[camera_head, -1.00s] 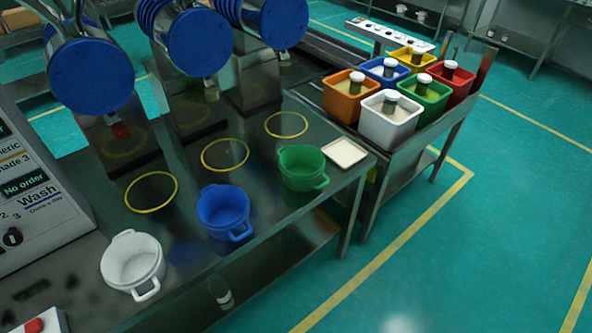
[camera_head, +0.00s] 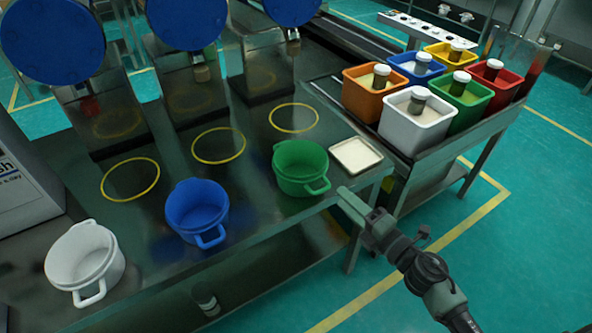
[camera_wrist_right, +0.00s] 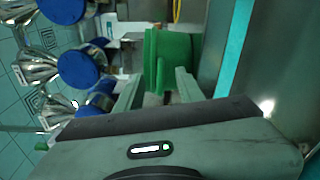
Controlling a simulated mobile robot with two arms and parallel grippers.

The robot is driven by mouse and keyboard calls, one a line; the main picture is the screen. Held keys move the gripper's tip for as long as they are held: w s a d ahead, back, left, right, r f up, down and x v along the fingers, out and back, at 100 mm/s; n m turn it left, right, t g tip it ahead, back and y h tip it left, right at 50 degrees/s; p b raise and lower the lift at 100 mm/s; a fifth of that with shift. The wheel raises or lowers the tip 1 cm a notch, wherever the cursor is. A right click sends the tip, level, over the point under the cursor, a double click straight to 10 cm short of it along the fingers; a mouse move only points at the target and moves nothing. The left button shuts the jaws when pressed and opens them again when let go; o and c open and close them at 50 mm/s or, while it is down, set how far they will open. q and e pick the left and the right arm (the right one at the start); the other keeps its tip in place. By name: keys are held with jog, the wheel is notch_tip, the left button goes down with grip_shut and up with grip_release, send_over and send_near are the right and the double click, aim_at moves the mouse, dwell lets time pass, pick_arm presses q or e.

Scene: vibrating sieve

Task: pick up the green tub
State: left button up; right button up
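The green tub (camera_head: 300,170) stands upright on the metal bench near its front right corner, its handle toward the front right. My right gripper (camera_head: 352,203) comes in from the lower right and is just beyond the bench edge, close to the tub's handle but apparently apart from it. In the right wrist view, the gripper (camera_wrist_right: 158,88) has its two fingers spread, with the green tub (camera_wrist_right: 172,55) ahead of the gap. Nothing is held. My left gripper is not in view.
A blue tub (camera_head: 197,208) and a white tub (camera_head: 84,258) stand left along the bench. A shallow tray (camera_head: 355,155) lies right of the green tub. Coloured bins, including a white one (camera_head: 415,125), fill the side table. Yellow rings (camera_head: 294,118) mark bench spots.

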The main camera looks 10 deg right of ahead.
jog(key=p+x, duration=0.1)
jog(key=x, duration=0.5)
jog(key=shift+w, duration=0.3)
jog(key=shift+d, duration=0.1)
jog(key=shift+c, duration=0.4)
